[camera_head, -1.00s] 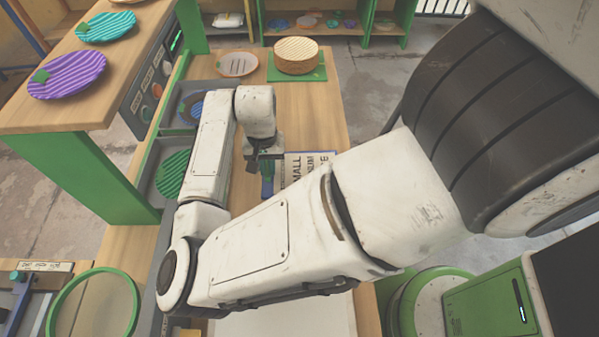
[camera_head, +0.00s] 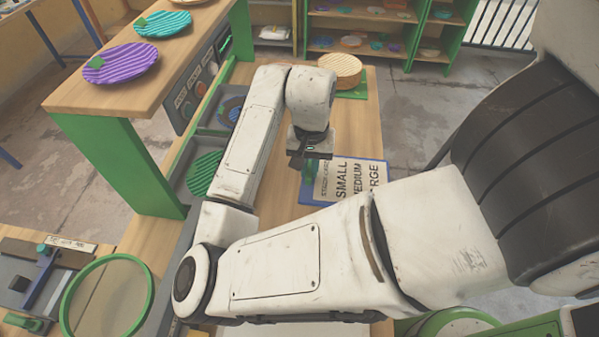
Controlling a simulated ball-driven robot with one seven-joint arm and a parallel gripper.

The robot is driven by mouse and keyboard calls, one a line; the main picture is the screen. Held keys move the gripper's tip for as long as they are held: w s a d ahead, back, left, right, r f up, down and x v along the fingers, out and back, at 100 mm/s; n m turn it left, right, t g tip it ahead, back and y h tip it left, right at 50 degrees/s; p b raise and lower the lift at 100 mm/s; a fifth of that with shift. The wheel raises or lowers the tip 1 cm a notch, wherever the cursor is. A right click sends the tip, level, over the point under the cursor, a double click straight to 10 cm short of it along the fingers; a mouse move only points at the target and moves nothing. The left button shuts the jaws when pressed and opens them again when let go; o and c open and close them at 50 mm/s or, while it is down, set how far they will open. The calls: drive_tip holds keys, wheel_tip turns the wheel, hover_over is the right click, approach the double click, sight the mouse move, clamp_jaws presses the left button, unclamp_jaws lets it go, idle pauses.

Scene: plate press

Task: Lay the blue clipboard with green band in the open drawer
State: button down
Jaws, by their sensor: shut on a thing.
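The blue clipboard (camera_head: 377,178) has a blue edge and a pale sheet with SMALL, MEDIUM and LARGE printed on it. A green band shows at its left end, at my gripper. My gripper (camera_head: 308,160) is shut on that left end, and the board extends to the right from it, over the wooden table. I cannot make out an open drawer with certainty; grey open compartments (camera_head: 197,150) lie to the left, partly behind my arm.
A green ribbed plate (camera_head: 204,172) and a bluish plate (camera_head: 229,112) lie in the grey compartments. A round wicker-coloured stack (camera_head: 341,70) stands at the table's far end. A raised wooden shelf (camera_head: 90,97) holds a purple plate (camera_head: 122,62). A green hoop (camera_head: 107,301) lies front left.

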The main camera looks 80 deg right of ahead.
drive_tip(key=s+a+r, duration=0.1)
drive_tip(key=s, duration=0.1)
drive_tip(key=s+a+r, duration=0.2)
drive_tip(key=s, duration=0.1)
drive_tip(key=s+a+r, duration=0.1)
drive_tip(key=s+r, duration=0.1)
drive_tip(key=shift+s+a, duration=0.3)
drive_tip(key=shift+s, duration=0.1)
drive_tip(key=shift+s+a+r, duration=0.15)
drive_tip(key=shift+s+a, duration=0.15)
drive_tip(key=shift+s, duration=0.1)
